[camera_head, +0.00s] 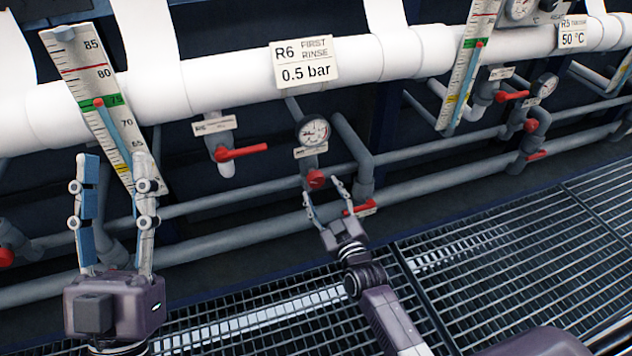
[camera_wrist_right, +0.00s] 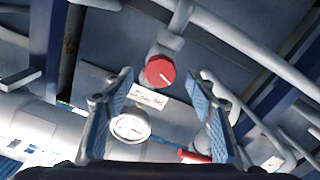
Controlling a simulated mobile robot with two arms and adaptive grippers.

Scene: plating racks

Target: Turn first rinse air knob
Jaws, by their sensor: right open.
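The first rinse air knob (camera_head: 316,179) is a round red knob below a pressure gauge (camera_head: 313,131), under the white sign (camera_head: 305,62) reading "R6 First Rinse 0.5 bar". In the right wrist view the knob (camera_wrist_right: 160,71) has a white mark on its face and shows just ahead of the fingertips, between them. My right gripper (camera_head: 320,189) is open, with its fingertips close to the knob. It also shows in the wrist view (camera_wrist_right: 160,88); contact cannot be told. My left gripper (camera_head: 114,160) is open and empty at the left, away from the knob.
A red lever (camera_head: 240,153) is left of the gauge. Another red handle (camera_head: 357,209) is close to my right gripper's right finger. Grey pipes run behind. A thermometer scale (camera_head: 105,105) is behind my left gripper. Metal grating (camera_head: 500,250) covers the floor.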

